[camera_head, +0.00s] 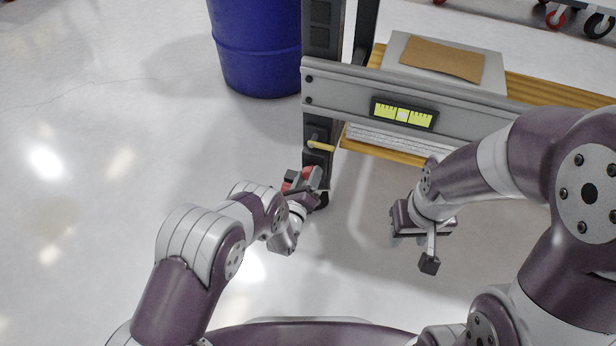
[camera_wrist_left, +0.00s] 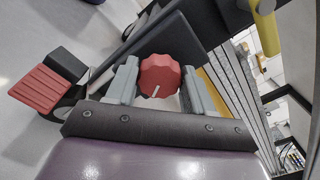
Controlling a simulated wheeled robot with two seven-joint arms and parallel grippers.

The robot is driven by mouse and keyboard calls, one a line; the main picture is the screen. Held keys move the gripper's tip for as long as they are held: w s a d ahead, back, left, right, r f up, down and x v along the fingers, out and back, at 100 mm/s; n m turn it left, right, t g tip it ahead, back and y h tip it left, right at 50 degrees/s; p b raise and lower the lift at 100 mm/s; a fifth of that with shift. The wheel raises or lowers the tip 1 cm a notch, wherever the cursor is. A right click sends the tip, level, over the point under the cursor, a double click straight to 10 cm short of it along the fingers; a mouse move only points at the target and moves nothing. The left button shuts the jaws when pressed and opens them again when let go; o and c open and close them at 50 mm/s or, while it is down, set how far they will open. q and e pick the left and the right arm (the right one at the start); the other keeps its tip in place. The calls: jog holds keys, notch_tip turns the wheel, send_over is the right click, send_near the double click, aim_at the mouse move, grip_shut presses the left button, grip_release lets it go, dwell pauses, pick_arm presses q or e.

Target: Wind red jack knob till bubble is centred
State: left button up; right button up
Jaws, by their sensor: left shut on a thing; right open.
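The red jack knob (camera_wrist_left: 160,76), scalloped with a white mark on its face, sits between the two grey fingers of my left gripper (camera_wrist_left: 158,90) in the left wrist view. The fingers are closed on its sides. In the head view my left gripper (camera_head: 308,184) is at the foot of the dark post, largely hiding the knob. The level (camera_head: 403,113) on the grey beam has a yellow-green vial; its pale bubble (camera_head: 402,115) looks near the middle, but exact centring is too small to tell. My right gripper (camera_head: 418,236) is open and empty below the beam.
A yellow peg (camera_head: 321,146) juts from the post above my left gripper and shows in the wrist view (camera_wrist_left: 265,28). A ribbed red pad (camera_wrist_left: 45,88) lies left of the knob. A blue barrel (camera_head: 258,45) stands behind left. Left floor is clear.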

pick_arm(q)
jog(key=o, duration=1)
jog(key=shift+o, duration=0.2)
jog(key=shift+s+a, duration=0.1)
jog(key=shift+s, duration=0.1)
jog(key=p+v, duration=0.5)
jog(key=v, duration=0.7)
jog(key=shift+p, duration=0.3)
jog(key=shift+s, duration=0.1)
